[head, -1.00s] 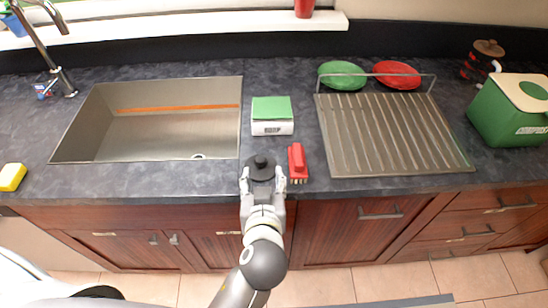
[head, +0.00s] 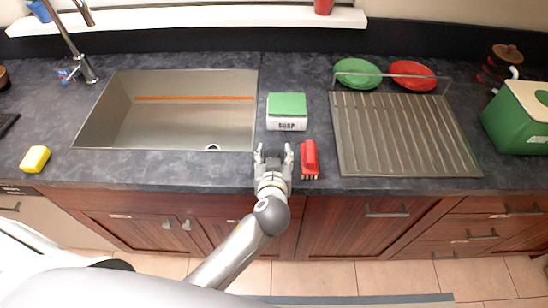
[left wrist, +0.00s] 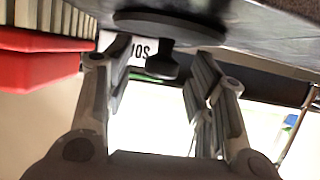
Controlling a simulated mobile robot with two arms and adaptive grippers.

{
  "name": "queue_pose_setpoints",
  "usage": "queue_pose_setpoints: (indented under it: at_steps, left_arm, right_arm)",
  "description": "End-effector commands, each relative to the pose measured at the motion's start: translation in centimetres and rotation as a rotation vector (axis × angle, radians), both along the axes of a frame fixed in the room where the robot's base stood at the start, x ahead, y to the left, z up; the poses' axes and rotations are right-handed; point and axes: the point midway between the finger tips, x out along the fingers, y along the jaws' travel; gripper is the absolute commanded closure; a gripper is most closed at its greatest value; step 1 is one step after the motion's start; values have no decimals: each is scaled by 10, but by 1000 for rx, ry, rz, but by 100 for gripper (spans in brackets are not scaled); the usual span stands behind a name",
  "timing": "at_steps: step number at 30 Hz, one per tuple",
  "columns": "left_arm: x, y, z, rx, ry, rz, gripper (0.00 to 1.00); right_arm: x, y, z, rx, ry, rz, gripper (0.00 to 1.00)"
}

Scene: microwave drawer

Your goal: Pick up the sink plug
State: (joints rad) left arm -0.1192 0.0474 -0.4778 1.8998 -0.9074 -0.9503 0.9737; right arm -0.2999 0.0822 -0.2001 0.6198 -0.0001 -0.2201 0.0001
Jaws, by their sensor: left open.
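The sink plug (left wrist: 168,25) is a dark round disc with a stubby knob, seen upside down at the top of the left wrist view against the counter. Its knob (left wrist: 152,60) shows between the fingers of my left gripper (left wrist: 158,80), which is open with a gap around the knob. In the head view my left gripper (head: 273,152) is over the counter's front edge, below the soap box. I cannot make out the plug there; the gripper seems to hide it. My right gripper is not in view.
A red brush (head: 310,157) lies close to the right of my gripper; it also shows in the left wrist view (left wrist: 40,62). A green-topped soap box (head: 287,112) stands behind. The sink (head: 180,110) is at left, the drying rack (head: 405,135) at right.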

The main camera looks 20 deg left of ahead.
Motion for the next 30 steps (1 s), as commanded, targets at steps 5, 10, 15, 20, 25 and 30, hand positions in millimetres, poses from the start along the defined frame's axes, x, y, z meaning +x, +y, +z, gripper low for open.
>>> queue_pose_setpoints:
  at_steps: [5,10,15,20,25,30]
  left_arm:
    - [0,0,0,0,0,0,49]
    - [0,0,0,0,0,0,71]
    - [0,0,0,0,1,0,93]
    - [0,0,0,0,0,-1,98]
    - [0,0,2,0,0,-1,98]
    - [0,0,11,-1,0,0,98]
  right_arm:
    - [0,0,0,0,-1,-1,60]
    - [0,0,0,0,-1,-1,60]
    - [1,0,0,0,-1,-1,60]
    - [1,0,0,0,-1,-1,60]
    - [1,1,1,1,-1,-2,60]
    - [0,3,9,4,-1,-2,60]
